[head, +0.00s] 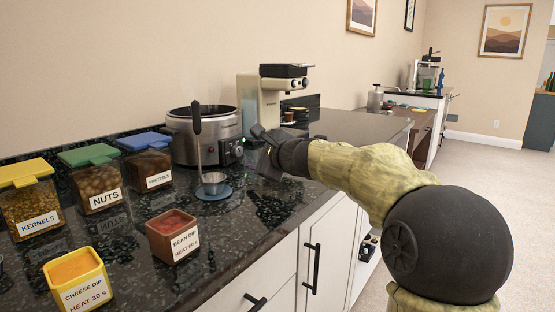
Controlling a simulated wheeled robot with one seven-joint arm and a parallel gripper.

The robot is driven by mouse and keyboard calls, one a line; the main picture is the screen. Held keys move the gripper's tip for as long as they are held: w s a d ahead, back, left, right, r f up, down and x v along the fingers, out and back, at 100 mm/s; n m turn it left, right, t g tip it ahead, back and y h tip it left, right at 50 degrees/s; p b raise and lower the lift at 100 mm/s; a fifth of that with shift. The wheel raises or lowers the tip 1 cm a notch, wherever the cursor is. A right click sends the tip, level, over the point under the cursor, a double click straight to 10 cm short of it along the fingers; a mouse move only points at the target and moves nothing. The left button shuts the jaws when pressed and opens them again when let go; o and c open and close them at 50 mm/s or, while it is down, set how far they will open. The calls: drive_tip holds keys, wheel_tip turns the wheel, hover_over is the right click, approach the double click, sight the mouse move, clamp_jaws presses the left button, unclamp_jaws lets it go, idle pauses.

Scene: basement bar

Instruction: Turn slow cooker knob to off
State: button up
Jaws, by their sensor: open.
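The slow cooker (200,140) is a grey metal pot with a dark rim, standing on the dark speckled counter against the wall. Its knob (238,152) is on the front face at the right, with a small green light near it. My gripper (259,150) is just to the right of the knob in the picture, with its jaws open and empty. I cannot tell whether a finger touches the knob. The knob's pointer setting is too small to read.
A ladle (197,135) stands on a blue rest (214,193) in front of the cooker. Lidded jars (90,178), a bean dip tub (173,236) and a cheese dip tub (77,281) are to the left. A cream coffee machine (259,100) stands behind my gripper.

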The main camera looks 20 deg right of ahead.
drive_tip(key=v, duration=0.9)
drive_tip(key=shift+r, duration=0.1)
